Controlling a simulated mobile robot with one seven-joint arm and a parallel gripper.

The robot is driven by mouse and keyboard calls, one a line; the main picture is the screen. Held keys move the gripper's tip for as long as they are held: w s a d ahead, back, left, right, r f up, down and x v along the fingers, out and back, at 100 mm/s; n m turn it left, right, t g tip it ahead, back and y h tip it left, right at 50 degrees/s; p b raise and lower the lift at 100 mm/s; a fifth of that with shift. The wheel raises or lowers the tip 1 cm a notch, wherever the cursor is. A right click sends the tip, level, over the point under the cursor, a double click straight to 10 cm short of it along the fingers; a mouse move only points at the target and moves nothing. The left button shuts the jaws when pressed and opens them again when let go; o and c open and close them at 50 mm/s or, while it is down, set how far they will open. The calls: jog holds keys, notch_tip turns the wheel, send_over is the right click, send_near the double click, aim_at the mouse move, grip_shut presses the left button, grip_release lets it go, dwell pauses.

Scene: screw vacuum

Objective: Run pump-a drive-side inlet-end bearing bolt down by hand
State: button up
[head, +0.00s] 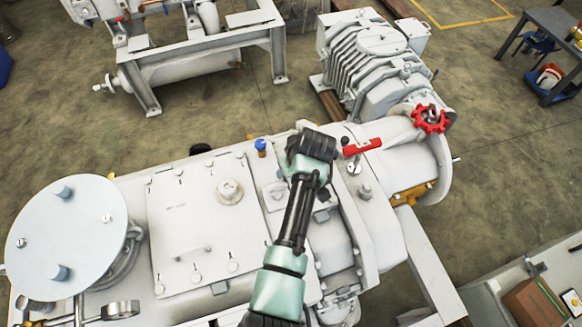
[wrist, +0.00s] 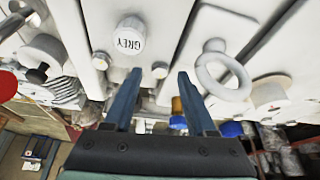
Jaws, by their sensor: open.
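The pump (head: 255,215) is a large white housing with a motor at its far right end. In the wrist view my gripper (wrist: 160,82) is open, its two blue fingers apart with nothing held between them. A small bolt head (wrist: 160,70) shows on the white casing just beyond the gap between the fingertips. Another bolt head (wrist: 99,61) is to its left. I cannot tell which is the named bearing bolt. In the head view my arm reaches over the pump, and the fingers are hidden.
A white cap marked GREY (wrist: 130,34) and a lifting ring (wrist: 222,70) stand close to the fingers. A red lever (head: 362,147) and red handwheel (head: 430,119) are right of my wrist. A blue-topped fitting (head: 261,146) is left of it.

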jog(key=shift+f, duration=0.1)
jog(key=shift+c, duration=0.2)
grip_shut()
